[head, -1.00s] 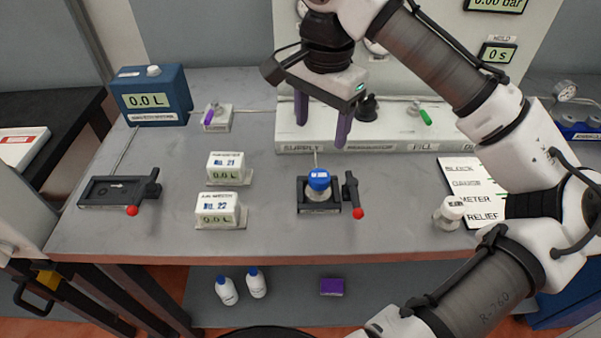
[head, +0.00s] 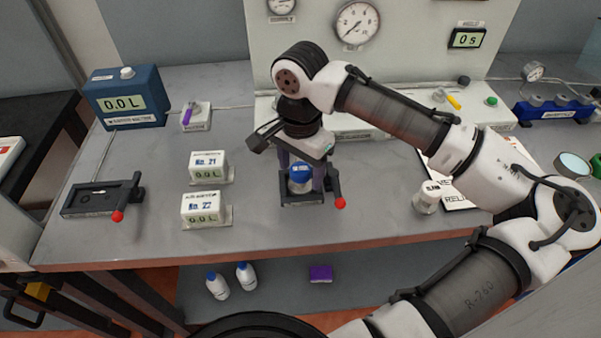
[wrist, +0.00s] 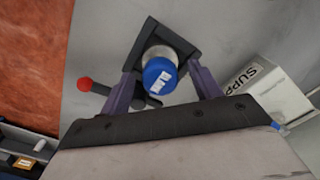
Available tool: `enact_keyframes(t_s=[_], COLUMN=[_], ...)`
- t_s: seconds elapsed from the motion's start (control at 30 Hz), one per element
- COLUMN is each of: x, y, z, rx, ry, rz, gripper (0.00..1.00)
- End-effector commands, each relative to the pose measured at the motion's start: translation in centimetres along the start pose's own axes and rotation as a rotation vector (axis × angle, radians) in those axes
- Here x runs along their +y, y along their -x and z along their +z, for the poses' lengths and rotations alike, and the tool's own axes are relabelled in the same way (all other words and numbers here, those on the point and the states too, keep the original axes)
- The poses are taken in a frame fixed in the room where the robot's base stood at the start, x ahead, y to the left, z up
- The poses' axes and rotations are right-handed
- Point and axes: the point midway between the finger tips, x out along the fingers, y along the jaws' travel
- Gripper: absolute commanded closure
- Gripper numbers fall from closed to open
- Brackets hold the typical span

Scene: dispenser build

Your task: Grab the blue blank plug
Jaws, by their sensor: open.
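The blue blank plug (head: 302,171) is a round blue cap with white marks on top. It stands upright on a pale round body in a dark square fixture (head: 290,199) with a red-knobbed lever. My gripper (head: 301,180) is open and pointed down over the fixture, its purple fingers on either side of the plug. In the wrist view the plug (wrist: 160,76) sits between the two spread finger tips (wrist: 163,82), with gaps visible at both sides. Whether a finger touches the plug's far side cannot be told.
The red knob (head: 340,203) stands close right of my gripper. Two white meter boxes (head: 207,166) and (head: 203,208) sit to the left, with another dark fixture (head: 95,200) beyond. A white-capped jar (head: 427,197) stands to the right. The front of the table is clear.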

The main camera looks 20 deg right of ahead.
Motion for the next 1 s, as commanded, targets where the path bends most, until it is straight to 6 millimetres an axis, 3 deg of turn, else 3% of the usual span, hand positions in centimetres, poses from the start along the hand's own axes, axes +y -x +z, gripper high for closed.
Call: enact_keyframes(t_s=[0.13, 0.37, 0.77, 1.0], x=[0.0, 0.0, 0.0, 0.0], y=[-1.5, -1.7, -1.7, -1.6], z=[0.0, 0.0, 0.0, -0.1], rx=[0.000, 0.000, 0.000, 0.001], ry=[0.000, 0.000, 0.000, 0.000], rz=[0.001, -0.001, -0.001, -0.001], gripper=[0.37, 0.37, 0.87, 0.88])
